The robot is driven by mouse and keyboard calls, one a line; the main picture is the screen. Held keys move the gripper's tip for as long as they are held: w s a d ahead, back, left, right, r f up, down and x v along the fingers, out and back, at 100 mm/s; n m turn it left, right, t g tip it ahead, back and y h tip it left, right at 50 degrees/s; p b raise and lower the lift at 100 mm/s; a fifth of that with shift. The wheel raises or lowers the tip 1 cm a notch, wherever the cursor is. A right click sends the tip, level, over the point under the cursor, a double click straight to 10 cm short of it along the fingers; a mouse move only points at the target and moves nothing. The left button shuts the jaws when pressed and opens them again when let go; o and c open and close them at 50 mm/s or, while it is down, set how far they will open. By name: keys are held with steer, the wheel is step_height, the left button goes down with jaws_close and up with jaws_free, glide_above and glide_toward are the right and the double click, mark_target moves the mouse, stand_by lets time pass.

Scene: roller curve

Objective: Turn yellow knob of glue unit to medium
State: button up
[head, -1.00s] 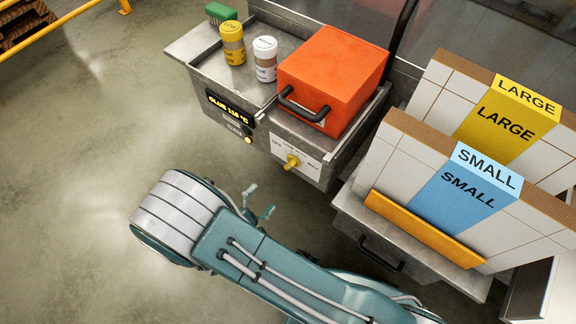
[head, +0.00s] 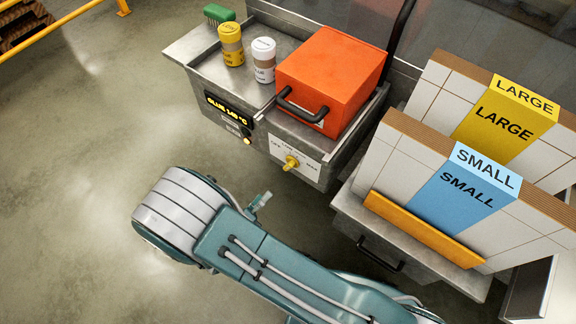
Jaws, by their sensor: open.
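The yellow knob (head: 291,163) sits on a white label plate (head: 295,158) on the front of the metal glue unit (head: 247,165). The plate carries small dark lettering, too small to read fully. A dark display (head: 229,109) with yellow glue temperature text is to its left. My gripper (head: 262,200) shows as small teal fingers past my arm, below and left of the knob and apart from it. It is open, and nothing shows between its fingers. Much of the gripper is hidden behind my arm.
An orange box lid (head: 332,75) with a black handle stands on the unit. A yellow-capped jar (head: 231,45), a white-capped jar (head: 263,60) and a green brush (head: 218,14) are on its tray. Panels marked LARGE and SMALL (head: 470,185) stand at right.

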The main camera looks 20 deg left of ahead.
mark_target(287, 169)
steer(key=x, duration=1)
steer(key=shift+w+d+f, duration=0.1)
steer(key=shift+w, duration=0.3)
steer(key=c, duration=1)
